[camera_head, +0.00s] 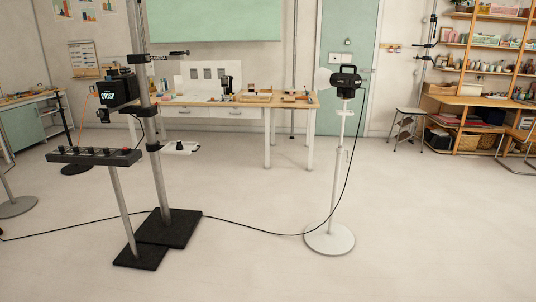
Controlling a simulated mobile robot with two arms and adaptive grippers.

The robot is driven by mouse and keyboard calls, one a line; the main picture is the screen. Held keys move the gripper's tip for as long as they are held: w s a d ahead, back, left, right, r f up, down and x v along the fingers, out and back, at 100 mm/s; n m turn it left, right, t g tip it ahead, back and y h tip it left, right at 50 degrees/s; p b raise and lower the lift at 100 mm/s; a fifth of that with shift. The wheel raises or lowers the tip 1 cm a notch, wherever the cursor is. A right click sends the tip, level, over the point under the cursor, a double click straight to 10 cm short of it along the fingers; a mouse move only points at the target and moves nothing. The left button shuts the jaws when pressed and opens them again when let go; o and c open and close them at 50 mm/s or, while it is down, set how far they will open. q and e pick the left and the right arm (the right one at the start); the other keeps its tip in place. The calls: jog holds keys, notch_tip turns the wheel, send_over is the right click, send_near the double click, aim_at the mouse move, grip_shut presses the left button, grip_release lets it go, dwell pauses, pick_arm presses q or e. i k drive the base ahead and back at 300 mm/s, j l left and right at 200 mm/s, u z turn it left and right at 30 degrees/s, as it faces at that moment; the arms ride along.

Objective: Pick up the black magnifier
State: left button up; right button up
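I cannot pick out a black magnifier for certain. Small items lie on the white worktable (290,104) by the far wall, too small to name surely. A dark upright device (226,85) stands among them. A black lamp-like head (346,79) sits on a white floor stand (338,170) right of the middle; I cannot tell whether it is a magnifier. Neither of my grippers is in view.
A tall grey pole (155,150) with black bases (167,229) stands left of the middle, beside a tilted panel with knobs (92,156). A black cable (255,227) crosses the floor. A stool (406,125) and shelves (490,75) are at right. The front floor is clear.

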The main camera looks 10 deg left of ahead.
aim_at(179, 146)
jog(key=i+u, duration=0.25)
jog(key=i, duration=0.3)
jog(key=i+u, duration=0.25)
jog(key=i, duration=0.35)
jog(key=i+l+u, duration=0.15)
jog(key=i+u, duration=0.15)
jog(key=i, duration=0.25)
jog(key=i+l+u, duration=0.25)
jog(key=i, duration=0.3)
